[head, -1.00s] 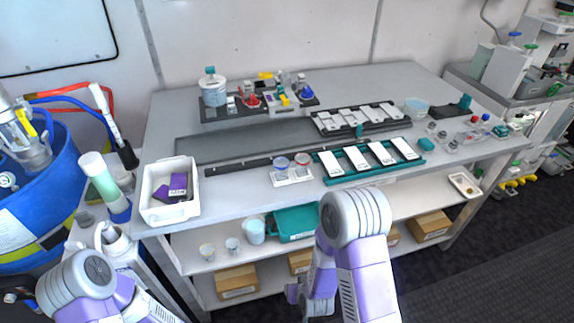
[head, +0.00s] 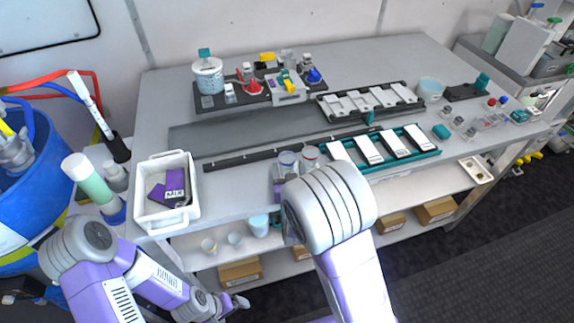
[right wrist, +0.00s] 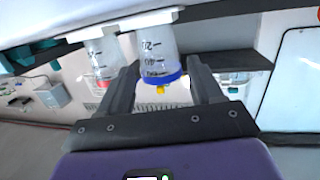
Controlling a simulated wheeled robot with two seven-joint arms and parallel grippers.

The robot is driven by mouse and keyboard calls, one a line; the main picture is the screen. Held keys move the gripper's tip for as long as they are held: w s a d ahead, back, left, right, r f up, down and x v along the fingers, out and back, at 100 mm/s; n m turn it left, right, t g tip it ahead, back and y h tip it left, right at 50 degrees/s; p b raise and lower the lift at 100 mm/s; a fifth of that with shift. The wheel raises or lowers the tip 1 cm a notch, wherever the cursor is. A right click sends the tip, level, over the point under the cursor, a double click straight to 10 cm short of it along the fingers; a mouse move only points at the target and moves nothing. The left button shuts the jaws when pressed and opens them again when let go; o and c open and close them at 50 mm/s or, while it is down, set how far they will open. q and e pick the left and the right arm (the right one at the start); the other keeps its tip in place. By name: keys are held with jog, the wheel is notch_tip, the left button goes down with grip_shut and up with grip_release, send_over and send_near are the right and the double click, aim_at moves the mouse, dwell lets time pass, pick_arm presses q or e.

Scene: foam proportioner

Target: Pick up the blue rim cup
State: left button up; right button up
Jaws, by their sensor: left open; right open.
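The blue rim cup (head: 288,160) is a clear graduated cup standing near the table's front edge, in the middle of the head view. The red rim cup (head: 309,153) stands just right of it. In the right wrist view the blue rim cup (right wrist: 158,62) appears upside down, between the fingers of my open right gripper (right wrist: 164,82). The red rim cup (right wrist: 103,62) is outside the fingers. I cannot tell whether either finger touches the blue rim cup. In the head view my right arm hides much of that gripper. My left gripper (head: 236,304) is open, low before the table.
A white bin (head: 144,210) with purple packs stands left on the table (head: 235,190). A teal rack (head: 427,154) with white slides lies right of the cups. A dark tray with bottles (head: 205,100) is behind. The lower shelf holds cups and boxes.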

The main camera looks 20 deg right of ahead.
jog(key=shift+x, duration=1.3)
jog(key=c, duration=0.8)
